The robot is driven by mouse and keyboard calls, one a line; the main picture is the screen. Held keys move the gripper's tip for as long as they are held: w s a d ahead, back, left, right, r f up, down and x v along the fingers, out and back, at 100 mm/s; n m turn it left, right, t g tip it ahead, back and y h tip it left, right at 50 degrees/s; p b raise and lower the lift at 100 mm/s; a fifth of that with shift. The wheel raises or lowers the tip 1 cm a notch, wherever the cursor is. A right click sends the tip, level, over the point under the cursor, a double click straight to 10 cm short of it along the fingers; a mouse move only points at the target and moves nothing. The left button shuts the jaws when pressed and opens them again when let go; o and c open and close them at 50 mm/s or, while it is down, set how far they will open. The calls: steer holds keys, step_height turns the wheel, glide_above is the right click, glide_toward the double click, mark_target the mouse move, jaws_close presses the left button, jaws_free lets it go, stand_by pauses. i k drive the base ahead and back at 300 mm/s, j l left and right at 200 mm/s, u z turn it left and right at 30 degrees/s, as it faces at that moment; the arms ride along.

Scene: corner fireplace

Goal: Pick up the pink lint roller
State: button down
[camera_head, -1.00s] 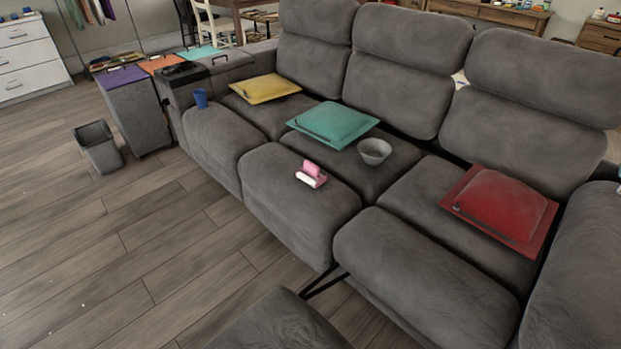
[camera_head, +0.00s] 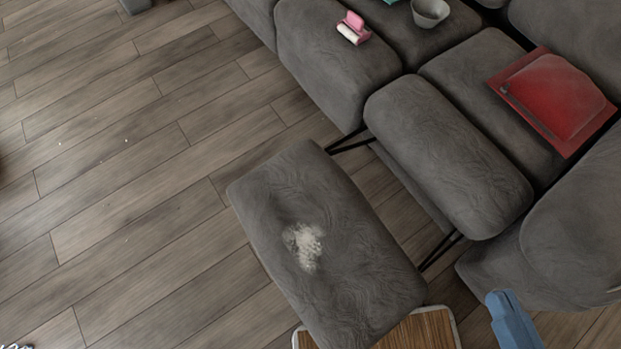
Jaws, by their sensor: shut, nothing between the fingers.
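The pink lint roller (camera_head: 354,28) lies on the front part of a grey sofa seat (camera_head: 338,68), near the top of the view. It has a pink handle and a white roll along its front side. Nothing covers it and nothing touches it except the cushion.
A pale dust patch (camera_head: 304,245) lies on the extended grey footrest (camera_head: 345,200). A grey bowl (camera_head: 430,12) and a red cushion (camera_head: 556,95) are on the sofa. A wooden surface with a light rim (camera_head: 425,332) is below. The wooden floor (camera_head: 130,180) at left is mostly clear.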

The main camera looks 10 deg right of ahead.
mark_target(352, 28)
steer(key=k, duration=0.45)
steer(key=i+l+z, duration=0.1)
steer(key=z, duration=0.9)
steer(key=i+j+z, duration=0.15)
steer(key=j+z, duration=0.15)
steer(key=z, duration=0.2)
steer(key=k+j+u, duration=0.1)
steer(key=j, duration=0.25)
steer(key=k+j, duration=0.15)
steer(key=j, duration=0.2)
steer(key=k+j+u, duration=0.15)
steer(key=j, duration=0.2)
steer(key=i+j+z, duration=0.1)
steer(key=j+z, duration=0.15)
steer(key=j, duration=0.55)
steer(key=j+z, duration=0.3)
steer(key=j, duration=0.55)
steer(key=j+z, duration=0.15)
steer(key=j, duration=0.55)
steer(key=j+z, duration=0.15)
steer(key=j, duration=0.55)
steer(key=k+j+z, duration=0.2)
steer(key=j, duration=0.45)
steer(key=j+z, duration=0.15)
steer(key=j, duration=0.55)
steer(key=j+z, duration=0.45)
steer(key=k+j+z, duration=0.2)
steer(key=j+z, duration=0.2)
steer(key=j, duration=0.25)
